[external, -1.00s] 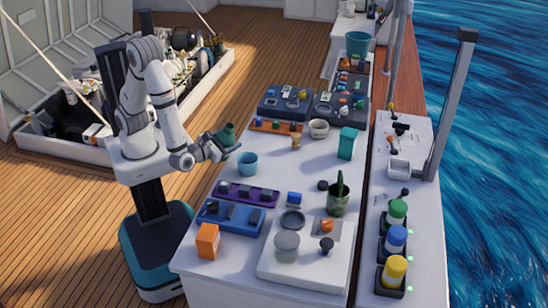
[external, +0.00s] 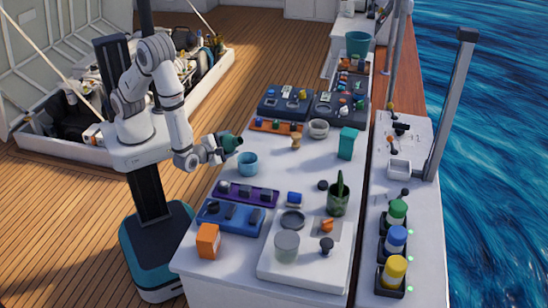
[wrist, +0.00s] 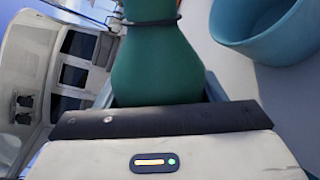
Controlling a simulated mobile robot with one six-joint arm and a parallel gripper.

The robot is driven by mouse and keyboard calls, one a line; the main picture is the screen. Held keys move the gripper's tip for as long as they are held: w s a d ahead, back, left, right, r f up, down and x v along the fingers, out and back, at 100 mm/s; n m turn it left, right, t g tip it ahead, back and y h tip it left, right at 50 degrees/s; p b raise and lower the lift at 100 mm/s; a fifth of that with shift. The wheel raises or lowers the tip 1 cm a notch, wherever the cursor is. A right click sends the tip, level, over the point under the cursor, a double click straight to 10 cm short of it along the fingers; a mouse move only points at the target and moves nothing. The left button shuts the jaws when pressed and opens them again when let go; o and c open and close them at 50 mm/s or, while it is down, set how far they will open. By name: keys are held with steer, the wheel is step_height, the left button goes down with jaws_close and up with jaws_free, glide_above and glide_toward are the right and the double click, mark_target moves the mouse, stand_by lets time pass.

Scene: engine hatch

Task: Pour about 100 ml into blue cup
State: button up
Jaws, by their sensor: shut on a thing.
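The blue cup (external: 248,164) stands upright on the white counter, near its left edge. My gripper (external: 219,148) is shut on a green bottle (external: 231,142), which is tilted well over toward the right, its mouth end close to the cup's rim and a little above it. In the wrist view the green bottle (wrist: 155,60) fills the middle between the fingers, and the blue cup (wrist: 275,35) shows at the upper right, beside the bottle. I cannot see any liquid leaving the bottle or the level inside the cup.
A purple tray (external: 224,189) and a blue tray (external: 213,217) lie in front of the cup. An orange strip (external: 262,125), a pale bowl (external: 318,128) and a small tan piece (external: 296,141) lie behind it.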

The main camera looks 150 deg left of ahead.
steer(key=shift+s+d+f+m+g+h+p, duration=0.15)
steer(key=shift+f+m+p, duration=0.15)
steer(key=shift+m, duration=0.2)
steer(key=shift+s+a+f+m+g+h+p, duration=0.15)
steer(key=shift+f+m+p, duration=0.1)
steer(key=shift+m, duration=0.25)
steer(key=shift+w+r+p, duration=0.1)
steer(key=shift+r+p, duration=0.6)
steer(key=shift+p, duration=0.35)
steer(key=shift+w+r+m+p, duration=0.2)
steer(key=shift+r+m+p, duration=0.35)
steer(key=shift+p, duration=0.4)
steer(key=shift+a+r+g+p, duration=0.15)
steer(key=shift+g+p, duration=0.15)
steer(key=shift+p, duration=0.2)
steer(key=shift+w+m+h+p, duration=0.1)
steer(key=shift+m+h+p, duration=0.2)
steer(key=shift+m+p, duration=0.3)
steer(key=shift+s+d+f+m+p, duration=0.25)
steer(key=shift+s+p, duration=0.1)
steer(key=shift+s, duration=0.1)
steer(key=shift+a+r+m+g, duration=0.1)
steer(key=shift+r+m+g, duration=0.2)
